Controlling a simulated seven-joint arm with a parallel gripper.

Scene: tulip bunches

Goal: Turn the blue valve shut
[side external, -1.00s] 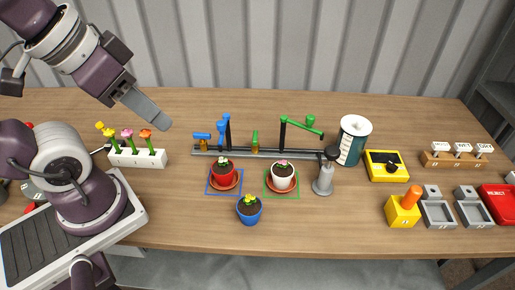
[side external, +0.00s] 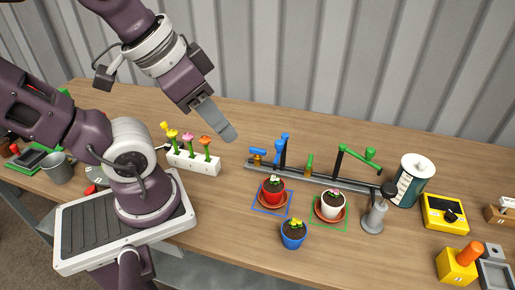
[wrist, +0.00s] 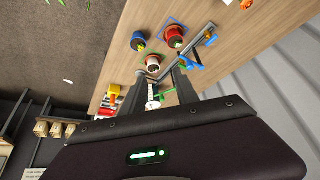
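The blue valve is a blue lever (side external: 257,151) on a brass body at the left end of a grey rail. The lever lies roughly along the rail. A blue spout arm (side external: 284,140) stands just right of it. In the wrist view, blue parts (wrist: 189,62) show by the rail at upper right; I cannot tell which part is the lever. My gripper (side external: 228,132) is up and left of the valve, pointing down to the right, apart from everything. In the wrist view, its dark fingers (wrist: 158,80) stand apart with nothing held between them.
A green lever (side external: 310,163) and green spout (side external: 358,155) share the rail (side external: 330,180). Red (side external: 273,187), white (side external: 331,205) and blue (side external: 293,233) flowerpots stand in front. A white flower holder (side external: 195,164) is left of the valve. A striped cylinder (side external: 411,180) stands right.

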